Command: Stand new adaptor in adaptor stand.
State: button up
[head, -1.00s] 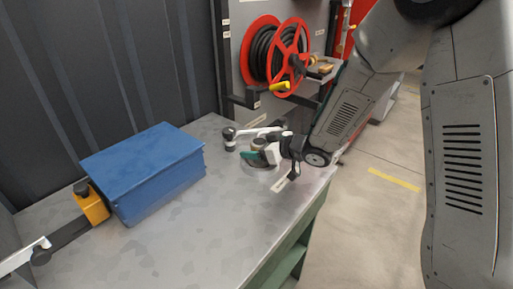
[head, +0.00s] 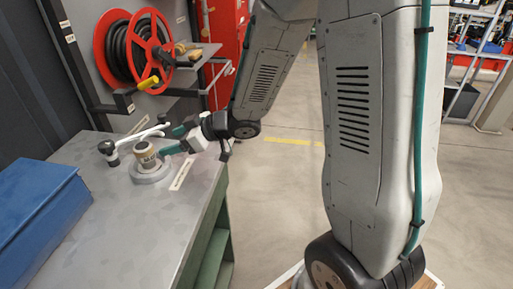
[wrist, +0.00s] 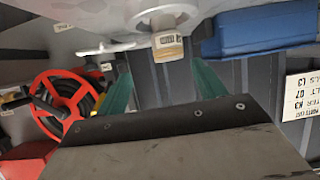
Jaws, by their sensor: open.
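The adaptor (head: 145,156) is a short tan-gold cylinder with a pale label. It stands upright on the round grey adaptor stand (head: 152,176) near the bench's far right corner. My gripper (head: 170,141), with green fingers, is open to the right of the adaptor and looks apart from it. In the wrist view, which is upside down, the adaptor (wrist: 168,46) shows beyond and between the open fingers (wrist: 160,88), with the stand (wrist: 168,14) above it. How far the adaptor sits into the stand is hidden.
A dark fitting with a pale rod (head: 110,148) lies left of and behind the stand. A blue box (head: 38,212) takes the bench's left side. A red hose reel (head: 135,50) is on the panel behind. The grey bench top (head: 125,230) is clear in front.

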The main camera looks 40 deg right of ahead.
jog(key=d+r+m+t+h, duration=0.2)
jog(key=d+r+m+h, duration=0.1)
jog(key=d+r+h, duration=0.4)
jog(key=s+d+r+m+g+h, duration=0.2)
jog(key=s+d+m+h, duration=0.25)
jog(key=s+d, duration=0.35)
jog(key=s+a+r+m+g+y, duration=0.1)
jog(key=s+g, duration=0.3)
jog(key=s, duration=0.7)
jog(key=s+a+r+m+g+y, duration=0.1)
jog(key=s+a+g, duration=0.2)
jog(key=s, duration=0.9)
jog(key=shift+g, duration=0.4)
jog(key=shift+a, duration=0.1)
